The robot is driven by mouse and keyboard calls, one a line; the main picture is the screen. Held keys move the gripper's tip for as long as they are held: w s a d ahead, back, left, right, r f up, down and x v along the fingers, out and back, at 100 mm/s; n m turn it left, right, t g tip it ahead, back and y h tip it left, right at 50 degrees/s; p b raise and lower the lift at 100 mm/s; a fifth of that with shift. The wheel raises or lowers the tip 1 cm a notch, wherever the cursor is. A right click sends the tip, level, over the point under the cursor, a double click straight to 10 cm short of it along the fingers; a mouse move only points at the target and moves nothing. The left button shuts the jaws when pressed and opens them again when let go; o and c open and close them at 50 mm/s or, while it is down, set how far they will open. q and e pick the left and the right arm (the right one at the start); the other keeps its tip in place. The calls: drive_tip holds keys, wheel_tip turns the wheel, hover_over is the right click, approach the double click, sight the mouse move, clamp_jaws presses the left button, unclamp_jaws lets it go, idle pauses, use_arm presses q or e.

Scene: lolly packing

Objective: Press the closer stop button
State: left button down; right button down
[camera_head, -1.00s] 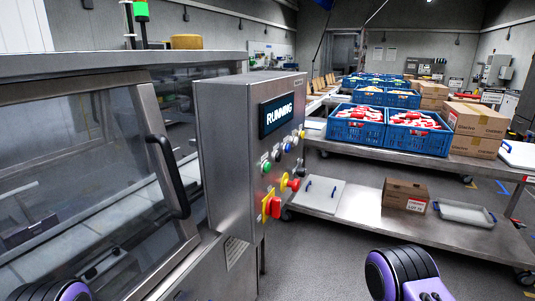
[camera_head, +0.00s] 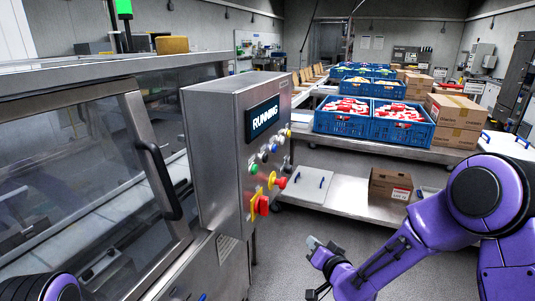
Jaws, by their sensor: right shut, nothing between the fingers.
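A grey control box (camera_head: 213,150) stands left of centre, with a lit display (camera_head: 264,118) reading RUNNING. On its front, a red mushroom button (camera_head: 282,183) sits on a yellow collar (camera_head: 272,180). Below and left of it is a red handle (camera_head: 263,206) on a yellow plate. Small green (camera_head: 253,169) and blue (camera_head: 274,148) buttons sit higher up. My right gripper (camera_head: 314,246) is shut and empty, below and to the right of the red button in the picture, apart from the box. My left gripper is out of view; only part of that arm shows at the lower left.
A steel machine with a glazed door and black handle (camera_head: 160,180) adjoins the box on the left. At right, a steel rack (camera_head: 345,195) holds blue crates (camera_head: 343,124) and cardboard boxes (camera_head: 456,112). The floor between box and rack is open.

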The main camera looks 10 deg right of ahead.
sight(266, 158)
drive_tip(key=w+r+t+y, duration=0.1)
drive_tip(key=w+r+t, duration=0.1)
drive_tip(key=r, duration=0.8)
drive_tip(key=w+r+n+t+y+p, duration=0.1)
drive_tip(key=w+r+t, duration=0.1)
drive_tip(key=r, duration=0.9)
drive_tip(key=shift+w+a+r+y, duration=0.15)
drive_tip(key=shift+w+y, duration=0.15)
drive_tip(key=shift+w, duration=0.45)
drive_tip(key=w+a, duration=0.5)
drive_tip(key=a, duration=0.2)
drive_tip(key=shift+a, duration=0.15)
drive_tip(key=shift+w+a, duration=0.25)
drive_tip(key=shift+a, duration=0.1)
